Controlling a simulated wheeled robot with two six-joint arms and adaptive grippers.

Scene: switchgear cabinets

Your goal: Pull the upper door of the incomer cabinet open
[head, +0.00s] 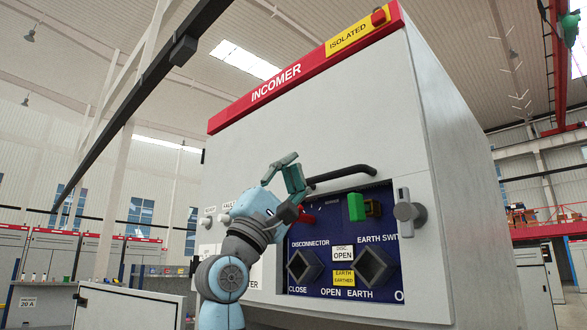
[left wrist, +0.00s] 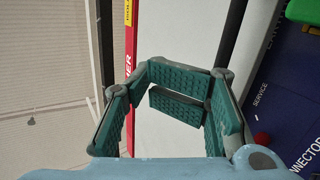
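The incomer cabinet has a red top strip with INCOMER (head: 276,84) on it. Its pale grey upper door (head: 330,125) looks flush with the front. A black bar handle (head: 345,175) crosses the door above the blue panel; it also shows in the left wrist view (left wrist: 234,40). My left gripper (head: 292,172) is at the handle's left end. In the left wrist view its green-padded fingers (left wrist: 178,92) curl inward and their tips overlap. Nothing shows between them, and the bar passes behind one finger. Whether they touch it I cannot tell. My right gripper is not in view.
The blue panel (head: 325,228) carries two dark square sockets, a green block (head: 356,207) and a red part close to my left wrist. A grey latch (head: 409,212) sits at the right. A white panel (head: 125,308) stands lower left. Open air lies left of the cabinet.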

